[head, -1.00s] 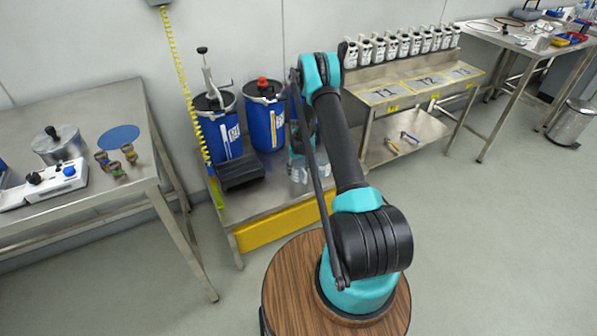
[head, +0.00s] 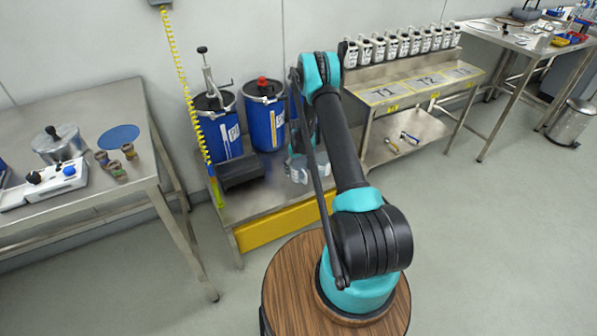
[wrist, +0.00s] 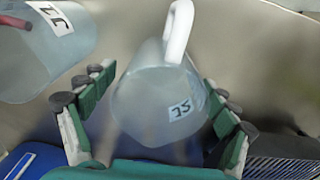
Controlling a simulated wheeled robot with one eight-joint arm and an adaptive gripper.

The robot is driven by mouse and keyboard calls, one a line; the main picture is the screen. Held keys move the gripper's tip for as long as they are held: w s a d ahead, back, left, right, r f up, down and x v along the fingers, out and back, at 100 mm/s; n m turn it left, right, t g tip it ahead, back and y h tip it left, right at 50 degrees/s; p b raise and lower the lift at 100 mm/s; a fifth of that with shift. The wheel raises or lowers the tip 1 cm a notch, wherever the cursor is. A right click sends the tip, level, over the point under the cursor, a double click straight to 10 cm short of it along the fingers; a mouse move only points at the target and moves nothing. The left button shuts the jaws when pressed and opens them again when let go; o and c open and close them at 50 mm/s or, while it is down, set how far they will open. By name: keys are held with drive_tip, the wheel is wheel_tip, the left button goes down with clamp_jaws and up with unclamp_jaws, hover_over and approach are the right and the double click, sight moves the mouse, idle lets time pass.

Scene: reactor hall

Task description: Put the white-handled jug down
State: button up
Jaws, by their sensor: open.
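The white-handled jug (wrist: 150,108) is translucent, with a white handle (wrist: 178,32) and a small printed label. In the wrist view it sits between the fingers of my gripper (wrist: 160,80). A second translucent jug (wrist: 45,60) with a label lies to the left in the wrist view. In the head view my arm partly hides the gripper and the jugs.
A black box (head: 241,170) lies left of the jugs. A rack table (head: 425,82) with several white bottles is to the right, a steel table (head: 100,105) to the left.

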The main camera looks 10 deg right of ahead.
drive_tip(key=s+r+m+t, duration=0.1)
drive_tip(key=s+r, duration=0.3)
drive_tip(key=r, duration=0.8)
drive_tip(key=s+r, duration=0.3)
drive_tip(key=r, duration=1)
drive_tip(key=s+r+m+t, duration=0.1)
drive_tip(key=s+r, duration=0.3)
drive_tip(key=s, duration=0.3)
drive_tip(key=s+d+r, duration=0.1)
drive_tip(key=s+r, duration=0.3)
drive_tip(key=s, duration=0.3)
drive_tip(key=s+r+m+t, duration=0.1)
drive_tip(key=s+r, duration=0.3)
drive_tip(key=s, duration=0.3)
drive_tip(key=s+f+t, duration=0.1)
drive_tip(key=s+f, duration=0.1)
drive_tip(key=s, duration=1.1)
drive_tip(key=shift+d+m, duration=0.3)
drive_tip(key=shift+d, duration=0.05)
drive_tip(key=shift+o, duration=0.5)
drive_tip(key=shift+w, duration=0.1)
